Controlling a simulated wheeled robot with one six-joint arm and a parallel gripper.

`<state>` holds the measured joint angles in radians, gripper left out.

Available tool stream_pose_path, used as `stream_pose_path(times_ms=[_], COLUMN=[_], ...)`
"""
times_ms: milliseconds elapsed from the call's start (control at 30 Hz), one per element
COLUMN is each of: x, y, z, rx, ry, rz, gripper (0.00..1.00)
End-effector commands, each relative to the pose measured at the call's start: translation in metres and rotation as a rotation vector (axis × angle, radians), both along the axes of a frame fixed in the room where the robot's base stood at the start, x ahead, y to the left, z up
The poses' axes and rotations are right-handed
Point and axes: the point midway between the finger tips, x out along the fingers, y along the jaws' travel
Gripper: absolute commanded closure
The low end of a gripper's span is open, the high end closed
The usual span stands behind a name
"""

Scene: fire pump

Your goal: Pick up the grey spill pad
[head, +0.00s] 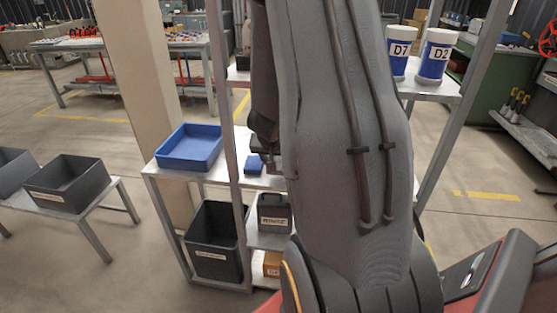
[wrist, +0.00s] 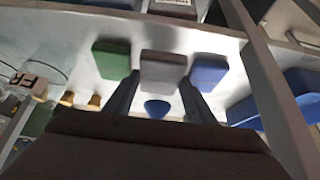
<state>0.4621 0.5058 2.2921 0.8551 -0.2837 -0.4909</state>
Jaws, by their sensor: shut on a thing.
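The grey spill pad (wrist: 163,66) is a small flat block in the wrist view, between a green pad and a blue pad on a pale shelf. My gripper (wrist: 162,84) has one finger at each side of its near end and is shut on it. The grey pad appears level with its neighbours; I cannot tell whether it touches the shelf. The green pad (wrist: 111,60) is to its left and the blue pad (wrist: 208,72) to its right, both apart from it. In the head view my arm hides the grey pad, and the blue pad (head: 254,165) shows beside my gripper.
A blue tray (head: 162,160) stands on the shelf's left end. A shelf post (head: 230,120) rises close to my gripper. Dark bins (head: 212,262) sit below. White-and-blue tubs (head: 434,64) stand at the right. A small blue object (wrist: 157,108) lies near the fingers.

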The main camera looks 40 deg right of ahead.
Motion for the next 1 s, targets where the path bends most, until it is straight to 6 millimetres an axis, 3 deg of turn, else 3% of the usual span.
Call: stream_pose_path(times_ms=[433, 700, 1000], x=[-0.059, -0.08, -0.09], y=[0.07, 0.092, 0.104], z=[-0.001, 0.003, 0.003], rx=[-0.001, 0.0, -0.002], ry=[-0.001, 0.003, 0.006], rz=[0.004, 0.004, 0.0], gripper=[0.71, 0.71, 0.71])
